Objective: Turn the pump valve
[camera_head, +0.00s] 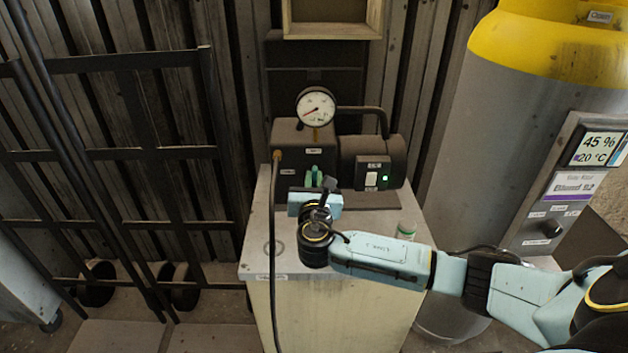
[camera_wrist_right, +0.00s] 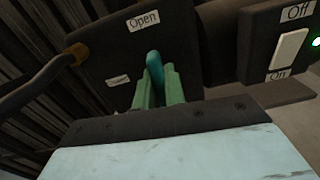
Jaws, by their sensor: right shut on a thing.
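The dark pump (camera_head: 304,138) stands on a pale cabinet (camera_head: 258,225), with a round gauge (camera_head: 316,106) on top. The teal pump valve handle (camera_wrist_right: 153,66) sits on the pump's front, below an "Open" label (camera_wrist_right: 143,20), and points roughly upward in the right wrist view. My right gripper (camera_head: 314,180) is at the pump's front and also shows in the right wrist view (camera_wrist_right: 155,88). Its two green fingers are shut on the handle, one on each side. The handle's base is hidden behind the gripper body. My left gripper is not in view.
A switch box (camera_head: 372,172) with an on/off rocker and a green light is right of the valve. A hose (camera_head: 270,205) hangs down the cabinet's left side. A small jar (camera_head: 406,231) stands near my right forearm. A yellow-topped tank (camera_head: 535,105) is at right.

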